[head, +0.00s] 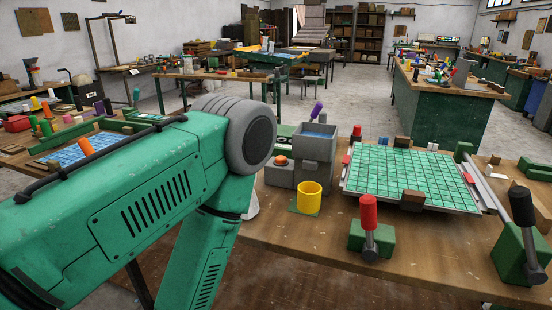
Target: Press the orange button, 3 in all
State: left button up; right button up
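The orange button (281,160) is a small round cap on top of a grey block, near the left part of the wooden workbench. It stands beside a grey square bin and behind a yellow cup. My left arm, green with a grey joint, fills the left of the head view and bends down just left of the button. Its forearm runs down out of the picture, and I do not see its gripper. My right gripper is not in view. Nothing is seen touching the button.
The yellow cup (309,198), grey bin (318,145) and green mosaic sheet (410,178) in its frame crowd the bench (330,250). A red-handled tool (369,215) and a black-handled lever (522,207) stand at the front. Bare wood lies in front of the cup.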

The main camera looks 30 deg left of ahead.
aim_at(281, 160)
jog(key=j+u, duration=0.1)
jog(key=u, duration=0.3)
jog(key=i+j+u, duration=0.1)
jog(key=u, duration=0.35)
